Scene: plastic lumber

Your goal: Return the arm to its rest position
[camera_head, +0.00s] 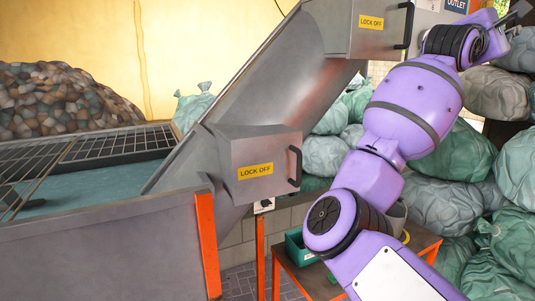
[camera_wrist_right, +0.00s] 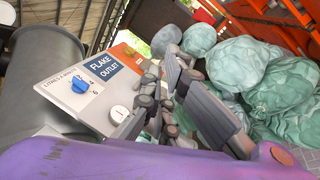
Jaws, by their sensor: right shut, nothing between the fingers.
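My right arm (camera_head: 400,110), purple with dark bands, rises from the bottom right to the top right in the head view. Its gripper (camera_head: 514,14) is at the top right corner, partly cut off by the frame edge. In the right wrist view the gripper's grey fingers (camera_wrist_right: 162,85) are shut with nothing held. Behind them is a pale control panel (camera_wrist_right: 85,112) with a blue knob (camera_wrist_right: 80,85), a round white button (camera_wrist_right: 118,113) and a "FLAKE OUTLET" sign (camera_wrist_right: 103,66). I cannot tell whether the fingers touch the panel. My left gripper is out of view.
A grey sloping chute (camera_head: 270,85) carries two "LOCK OFF" boxes, the lower box (camera_head: 265,150) left of my arm. A hopper with a grating (camera_head: 110,150) stands at left. Green and grey sacks (camera_head: 440,205) pile behind my arm. A green bin (camera_head: 297,248) sits below.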

